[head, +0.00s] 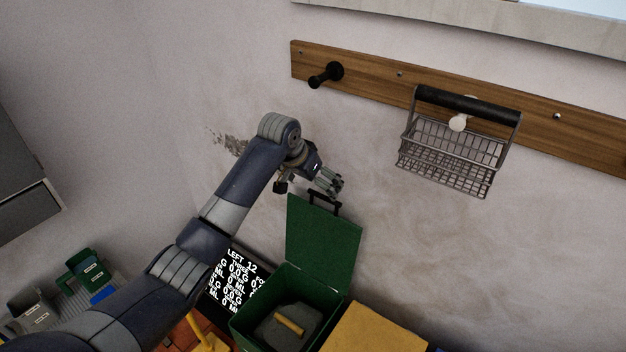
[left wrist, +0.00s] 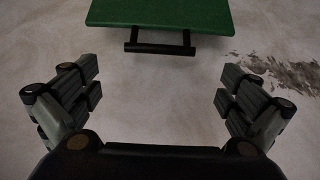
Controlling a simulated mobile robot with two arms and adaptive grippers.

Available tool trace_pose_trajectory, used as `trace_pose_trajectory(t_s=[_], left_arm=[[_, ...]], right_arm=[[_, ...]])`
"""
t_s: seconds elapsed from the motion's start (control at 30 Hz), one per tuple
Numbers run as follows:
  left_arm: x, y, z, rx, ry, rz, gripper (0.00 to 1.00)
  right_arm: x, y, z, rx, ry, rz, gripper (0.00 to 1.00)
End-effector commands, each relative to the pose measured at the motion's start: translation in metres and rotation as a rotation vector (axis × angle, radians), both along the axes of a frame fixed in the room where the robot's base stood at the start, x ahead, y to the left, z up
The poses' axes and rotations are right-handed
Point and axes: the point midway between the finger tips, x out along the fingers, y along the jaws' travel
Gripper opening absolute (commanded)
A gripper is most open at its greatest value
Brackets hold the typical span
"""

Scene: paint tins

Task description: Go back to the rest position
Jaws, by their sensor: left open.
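My left gripper (head: 329,181) is at the end of my arm in the head view, just above the raised lid of a green box. In the left wrist view the left gripper (left wrist: 160,100) is open, its fingers wide apart with nothing between them. The green lid (head: 322,243) stands upright with a black handle (head: 324,204) on its edge. The lid (left wrist: 160,14) and its handle (left wrist: 160,48) also show in the left wrist view, beyond the fingers and apart from them. My right gripper is in neither view.
The green box (head: 243,326) is open and holds a dark grey thing with a tan bar (head: 289,321). A yellow surface (head: 374,330) lies right of it. A wire basket (head: 447,159) hangs on a wooden rail (head: 375,80). A black text panel (head: 233,280) and bins (head: 88,267) are at lower left.

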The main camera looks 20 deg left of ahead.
Motion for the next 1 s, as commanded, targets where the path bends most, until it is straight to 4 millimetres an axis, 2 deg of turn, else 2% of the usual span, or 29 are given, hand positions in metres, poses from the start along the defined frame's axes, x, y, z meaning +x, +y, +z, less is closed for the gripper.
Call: trace_pose_trajectory(t_s=[0.2, 0.67, 0.77, 0.83, 1.0], left_arm=[[-0.006, 0.002, 0.011, 0.000, -0.001, 0.000, 1.00], [-0.008, 0.001, 0.008, 0.000, 0.002, -0.002, 1.00], [-0.020, -0.003, -0.008, 0.001, 0.013, -0.008, 1.00], [-0.036, -0.007, -0.028, 0.003, 0.026, -0.015, 1.00], [-0.101, -0.018, -0.087, 0.005, 0.059, -0.024, 1.00]], right_arm=[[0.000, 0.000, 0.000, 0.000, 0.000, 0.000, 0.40], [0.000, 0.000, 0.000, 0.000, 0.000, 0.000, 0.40], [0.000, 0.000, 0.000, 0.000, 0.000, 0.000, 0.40], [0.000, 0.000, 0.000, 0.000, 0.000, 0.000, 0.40], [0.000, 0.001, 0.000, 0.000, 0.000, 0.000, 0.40]])
